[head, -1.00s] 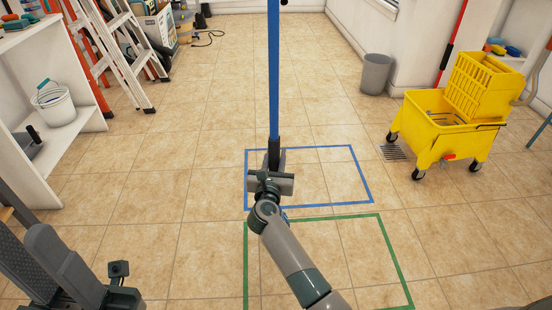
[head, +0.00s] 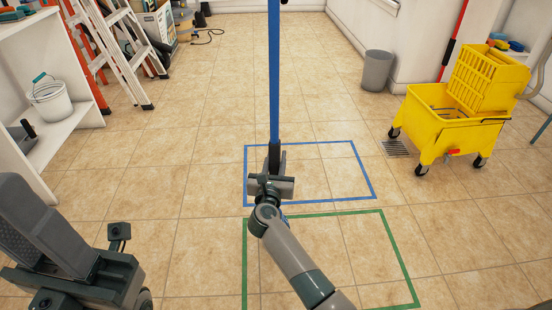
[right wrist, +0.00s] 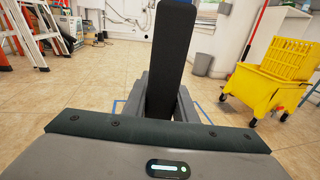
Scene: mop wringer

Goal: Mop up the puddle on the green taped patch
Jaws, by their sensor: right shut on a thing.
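My right gripper (head: 272,172) is shut on the dark grip of a blue mop pole (head: 274,75), which stands roughly upright. In the right wrist view the dark grip (right wrist: 172,60) rises between the fingers. The mop's head is not visible. The green taped patch (head: 330,213) is on the floor at the bottom centre, partly behind my right arm. No puddle can be made out on its visible tiles. My left gripper (head: 85,268) is at the lower left, away from the mop; its finger opening is unclear.
A blue taped patch (head: 325,142) lies just beyond the green one. A yellow wringer bucket (head: 440,125) on casters stands right, by a floor drain (head: 395,148). A grey bin (head: 377,70) is at the wall. Ladders (head: 105,45) and a white shelf (head: 45,180) line the left. Mid-floor is clear.

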